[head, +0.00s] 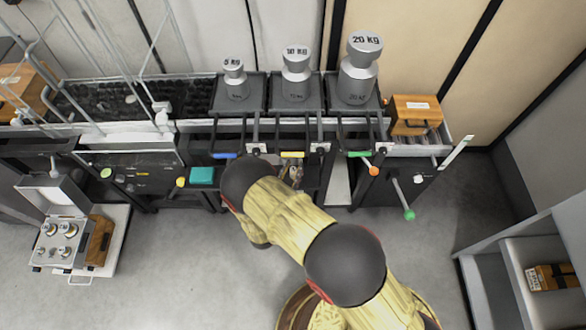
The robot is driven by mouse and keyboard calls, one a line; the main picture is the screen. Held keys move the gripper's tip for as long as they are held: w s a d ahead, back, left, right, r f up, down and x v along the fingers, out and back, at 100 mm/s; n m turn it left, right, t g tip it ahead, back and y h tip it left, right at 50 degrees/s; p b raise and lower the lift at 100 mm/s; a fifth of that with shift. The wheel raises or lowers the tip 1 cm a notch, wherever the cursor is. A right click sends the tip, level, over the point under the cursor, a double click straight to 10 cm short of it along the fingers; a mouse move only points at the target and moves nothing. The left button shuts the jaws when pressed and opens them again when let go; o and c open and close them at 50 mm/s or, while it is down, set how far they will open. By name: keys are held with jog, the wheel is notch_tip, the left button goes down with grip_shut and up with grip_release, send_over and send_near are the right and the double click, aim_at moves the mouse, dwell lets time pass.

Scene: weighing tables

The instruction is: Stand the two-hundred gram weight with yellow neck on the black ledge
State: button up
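My arm reaches from the bottom right up to the middle of the bench, and its near links hide part of the bench front. What looks like my gripper (292,175) shows small and dark in the gap below the yellow handle; its fingers are too small to tell open or shut. I cannot make out a two-hundred gram weight with a yellow neck. A black ledge-like front (135,162) runs along the bench at the left, with small coloured knobs on or near it. Several small silver weights (69,229) sit in an open case at the lower left; their markings are unreadable.
Large grey weights marked 5 KG (235,80), 10 KG (296,75) and 20 KG (358,70) stand on black platforms. A teal box (202,177) is left of my arm. A wooden box (416,113) is at the right end. Handles project forward.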

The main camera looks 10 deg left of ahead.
jog(key=shift+o, duration=0.4)
jog(key=shift+r, duration=0.2)
jog(key=s+a+p, duration=0.1)
jog(key=s+p, duration=0.2)
jog(key=s, duration=0.9)
jog(key=shift+a, duration=0.4)
